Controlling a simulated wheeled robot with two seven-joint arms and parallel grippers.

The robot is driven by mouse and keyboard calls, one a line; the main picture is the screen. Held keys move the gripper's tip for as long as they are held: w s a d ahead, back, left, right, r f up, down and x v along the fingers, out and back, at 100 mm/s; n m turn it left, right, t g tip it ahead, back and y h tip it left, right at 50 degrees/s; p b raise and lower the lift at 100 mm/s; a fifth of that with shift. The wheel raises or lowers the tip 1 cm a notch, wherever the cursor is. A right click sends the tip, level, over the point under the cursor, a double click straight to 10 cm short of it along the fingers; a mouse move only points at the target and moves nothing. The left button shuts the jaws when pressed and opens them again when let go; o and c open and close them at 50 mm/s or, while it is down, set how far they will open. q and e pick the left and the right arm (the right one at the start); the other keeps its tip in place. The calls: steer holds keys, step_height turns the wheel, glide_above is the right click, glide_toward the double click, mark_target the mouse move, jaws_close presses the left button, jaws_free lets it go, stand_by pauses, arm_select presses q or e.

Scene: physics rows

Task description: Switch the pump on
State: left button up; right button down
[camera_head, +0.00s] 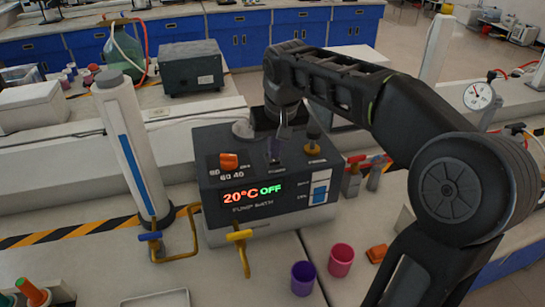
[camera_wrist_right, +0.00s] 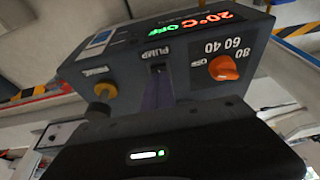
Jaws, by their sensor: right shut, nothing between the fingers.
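The pump bath (camera_head: 262,214) is a dark box whose display (camera_head: 252,194) reads 20°C OFF. An orange dial (camera_head: 229,160) is on its top left; it also shows in the wrist view (camera_wrist_right: 223,68). A dark pump switch (camera_head: 274,153) stands in the middle of the top, and the PUMP label shows in the wrist view. Its exact tilt is unclear. My right gripper (camera_head: 283,127) is shut and empty, just above and behind the switch. In the wrist view its dark body (camera_wrist_right: 160,150) hides the near part of the box. My left gripper is not in view.
A brass knob (camera_head: 313,129) stands on the box's right. A white cylinder (camera_head: 131,145) rises at the left. Yellow clamps (camera_head: 240,248) and purple (camera_head: 303,278) and pink (camera_head: 341,260) cups are in front. Red-handled valves (camera_head: 354,175) are on the right.

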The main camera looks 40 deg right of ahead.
mark_target(275, 161)
steer(key=shift+f+b, duration=0.45)
steer(key=shift+f, duration=0.15)
stand_by(0.3)
steer(key=shift+r+p, duration=2.85)
steer(key=shift+r, duration=0.65)
